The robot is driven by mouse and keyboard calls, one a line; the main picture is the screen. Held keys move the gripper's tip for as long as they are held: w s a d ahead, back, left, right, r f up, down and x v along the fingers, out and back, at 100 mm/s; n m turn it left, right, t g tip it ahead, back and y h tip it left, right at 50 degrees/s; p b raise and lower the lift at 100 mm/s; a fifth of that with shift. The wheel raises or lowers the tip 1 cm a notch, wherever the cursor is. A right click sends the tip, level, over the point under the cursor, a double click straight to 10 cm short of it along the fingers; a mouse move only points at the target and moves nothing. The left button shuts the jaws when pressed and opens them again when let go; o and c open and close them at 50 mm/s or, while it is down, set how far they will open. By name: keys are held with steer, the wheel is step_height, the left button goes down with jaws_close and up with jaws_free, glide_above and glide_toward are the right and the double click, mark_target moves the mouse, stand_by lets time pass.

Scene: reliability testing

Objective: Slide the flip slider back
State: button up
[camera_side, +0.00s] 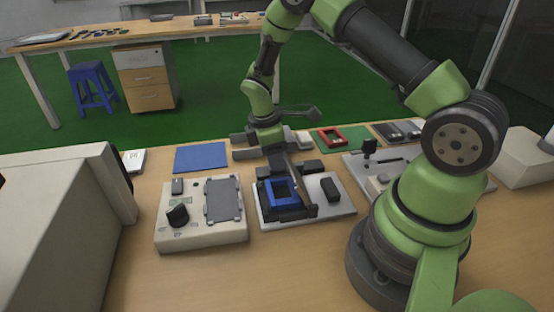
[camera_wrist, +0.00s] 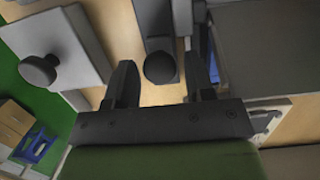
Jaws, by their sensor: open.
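A grey plate (camera_side: 340,209) at the centre of the side view carries a black fixture with a blue frame (camera_side: 283,193) and a separate black rounded block (camera_side: 330,188) on its right. My gripper (camera_side: 291,178) points down over the fixture, close to its back and right side. In the wrist view my gripper (camera_wrist: 160,72) is open, one finger on each side of a black rounded knob (camera_wrist: 160,67) at the end of a dark bar. The knob looks like the slider's handle, but I cannot be certain. I cannot tell whether the fingers touch it. The side view partly hides the fingertips.
A control box (camera_side: 201,235) with a black dial stands left of the fixture. A plate with an upright black knob (camera_side: 369,147) lies to the right; a similar knob (camera_wrist: 39,71) shows in the wrist view. A blue mat (camera_side: 201,157) lies behind. The table front is clear.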

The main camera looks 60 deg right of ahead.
steer(key=shift+r, duration=0.1)
steer(key=shift+r, duration=2.15)
step_height(320, 180, up, 9)
steer(key=f+m, duration=0.1)
steer(key=m, duration=0.3)
steer(key=f+m+t+y, duration=0.1)
steer(key=f+m, duration=0.1)
steer(key=m, duration=0.2)
steer(key=f+m, duration=0.2)
steer(key=m, duration=0.2)
steer(key=shift+s+d+f+t+y, duration=0.15)
steer(key=shift+s+f+t+y, duration=0.05)
steer(key=shift+t+y, duration=0.1)
steer(key=shift+f, duration=4.05)
steer(key=shift+r, duration=2.3)
